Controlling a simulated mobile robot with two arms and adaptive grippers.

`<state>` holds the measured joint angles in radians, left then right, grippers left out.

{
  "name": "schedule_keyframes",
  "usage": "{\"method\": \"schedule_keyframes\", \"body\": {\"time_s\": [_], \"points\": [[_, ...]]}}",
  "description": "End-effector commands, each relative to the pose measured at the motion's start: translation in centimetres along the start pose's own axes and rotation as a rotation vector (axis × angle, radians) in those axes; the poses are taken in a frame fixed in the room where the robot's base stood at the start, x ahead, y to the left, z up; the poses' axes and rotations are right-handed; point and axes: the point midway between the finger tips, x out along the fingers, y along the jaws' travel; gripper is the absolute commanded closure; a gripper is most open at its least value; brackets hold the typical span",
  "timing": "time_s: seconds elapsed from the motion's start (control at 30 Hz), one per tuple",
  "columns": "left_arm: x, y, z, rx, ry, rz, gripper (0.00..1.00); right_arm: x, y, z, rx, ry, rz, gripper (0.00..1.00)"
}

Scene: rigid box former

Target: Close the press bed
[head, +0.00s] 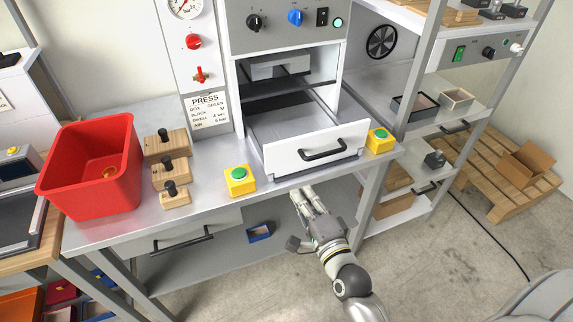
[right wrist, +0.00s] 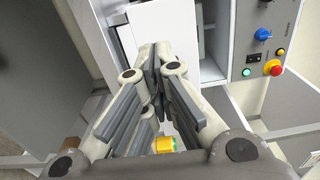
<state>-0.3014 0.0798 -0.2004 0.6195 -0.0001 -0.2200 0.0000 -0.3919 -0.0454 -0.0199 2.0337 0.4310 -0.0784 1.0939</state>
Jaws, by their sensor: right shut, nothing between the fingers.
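The press bed (head: 315,150) is a drawer with a white front and a black bar handle (head: 323,149). It is pulled out of the press opening towards me, with its grey tray (head: 290,124) showing behind the front. My right gripper (head: 306,194) is shut and empty, below and in front of the bed's front, near the bench edge. In the right wrist view the closed fingers (right wrist: 154,60) point at a white panel (right wrist: 165,30), which may be the bed's front; I cannot tell whether they touch it. My left gripper is out of view.
Green buttons on yellow boxes flank the bed, one left (head: 239,179) and one right (head: 380,140). Wooden blocks with black knobs (head: 170,170) and a red bin (head: 95,165) stand to the left. A shelf rack (head: 440,115) stands at the right.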

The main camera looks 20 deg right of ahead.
Motion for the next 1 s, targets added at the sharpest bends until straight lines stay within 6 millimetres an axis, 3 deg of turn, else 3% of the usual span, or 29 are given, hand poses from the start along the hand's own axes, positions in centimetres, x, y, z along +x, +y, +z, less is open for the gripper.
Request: {"method": "schedule_keyframes", "body": {"time_s": [0.5,0.7,1.0], "points": [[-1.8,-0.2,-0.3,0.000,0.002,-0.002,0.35,8.8,-0.2,0.0,-0.003,0.000,0.000,1.00],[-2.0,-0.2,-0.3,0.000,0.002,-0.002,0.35,10.4,0.0,0.0,-0.002,0.000,0.003,1.00],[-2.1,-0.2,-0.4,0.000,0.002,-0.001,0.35,10.8,0.1,0.0,-0.002,0.000,0.002,1.00]]}}
